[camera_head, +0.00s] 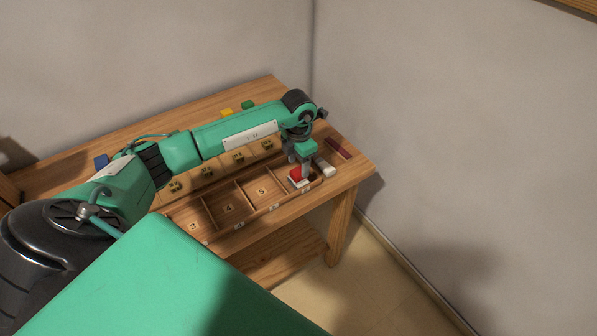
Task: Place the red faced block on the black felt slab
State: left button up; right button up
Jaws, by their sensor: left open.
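The red faced block (296,174), with a red top and a pale side, is at the right end of the wooden tray on the table. My left gripper (304,170) points down at the block, open, with its fingers at or just above it. I cannot tell whether they touch it. A flat dark red slab (338,148) lies near the table's right end. I cannot make out a clearly black felt slab; my left arm hides part of the table. My right gripper is not in view.
The tray (235,224) has numbered compartments, with 3, 4 and 5 showing. A white block (326,169) lies right of the gripper. Yellow (226,112), green (248,105) and blue (101,161) blocks stand along the back. A wall is close behind the table.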

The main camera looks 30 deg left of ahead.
aim_at(299, 171)
pick_arm(q)
notch_tip(299, 171, up, 8)
jog(key=b, duration=0.1)
